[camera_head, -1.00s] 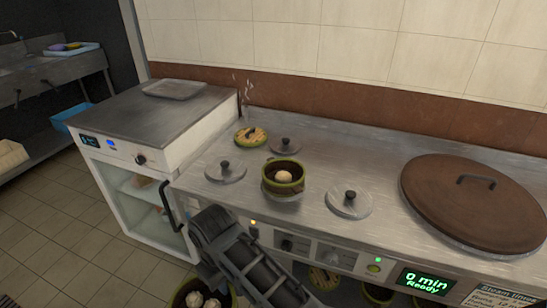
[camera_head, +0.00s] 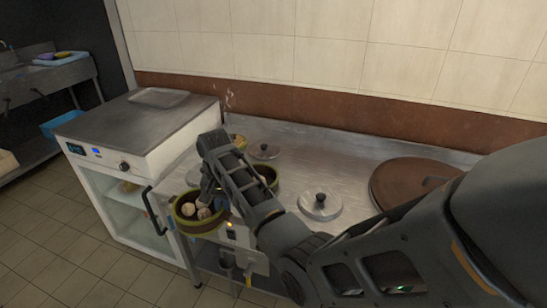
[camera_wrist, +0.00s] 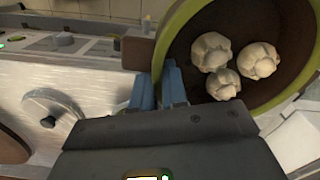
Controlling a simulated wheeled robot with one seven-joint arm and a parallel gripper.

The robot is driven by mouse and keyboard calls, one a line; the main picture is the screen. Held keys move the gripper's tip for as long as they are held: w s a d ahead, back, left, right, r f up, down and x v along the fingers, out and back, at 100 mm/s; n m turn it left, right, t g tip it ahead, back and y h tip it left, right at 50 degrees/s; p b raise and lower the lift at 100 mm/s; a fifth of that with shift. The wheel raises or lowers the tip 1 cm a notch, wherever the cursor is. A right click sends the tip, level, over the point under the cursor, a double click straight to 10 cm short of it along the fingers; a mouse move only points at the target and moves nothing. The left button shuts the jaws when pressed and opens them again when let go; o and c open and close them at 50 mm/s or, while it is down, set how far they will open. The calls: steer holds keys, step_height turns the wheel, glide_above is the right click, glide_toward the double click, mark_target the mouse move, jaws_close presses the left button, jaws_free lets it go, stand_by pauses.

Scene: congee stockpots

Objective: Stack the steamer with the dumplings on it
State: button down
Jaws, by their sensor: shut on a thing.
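A round green-rimmed steamer (camera_head: 184,226) with dumplings (camera_head: 203,213) in it hangs by its rim from my gripper (camera_head: 207,192), at the front left edge of the steel counter. In the wrist view my gripper (camera_wrist: 160,88) has its blue-grey fingers shut on the rim of this steamer (camera_wrist: 178,38). Three pale dumplings (camera_wrist: 236,62) lie on its dark floor. Another green-rimmed steamer (camera_head: 271,176) stands on the counter, just right of the held one and mostly hidden behind my arm.
Round metal lids lie on the counter, one to the right (camera_head: 320,204) and one behind (camera_head: 264,151). A steaming spot with a woven lid (camera_head: 238,141) is partly hidden. A big brown lid (camera_head: 405,184) covers the right side. A white cabinet (camera_head: 125,140) stands left.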

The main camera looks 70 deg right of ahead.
steer(key=s+d+r+m+p, duration=0.1)
steer(key=s+d+r+m, duration=0.25)
steer(key=d, duration=0.55)
steer(key=s+d+r+m+p, duration=0.1)
steer(key=s+d+r+m, duration=0.3)
steer(key=d, duration=0.5)
step_height(320, 180, down, 7)
steer(key=b, duration=0.1)
steer(key=shift+s+d+b, duration=0.15)
steer(key=shift+b, duration=0.15)
steer(key=shift+w+d+m+b, duration=0.25)
steer(key=shift+w+d+b, duration=0.1)
steer(key=shift+d+b, duration=0.35)
steer(key=shift+d+r+p, duration=0.15)
steer(key=shift+p, duration=0.15)
steer(key=shift+f, duration=0.45)
stand_by(0.6)
steer(key=c, duration=1.4)
jaws_free()
steer(key=shift+c, duration=0.2)
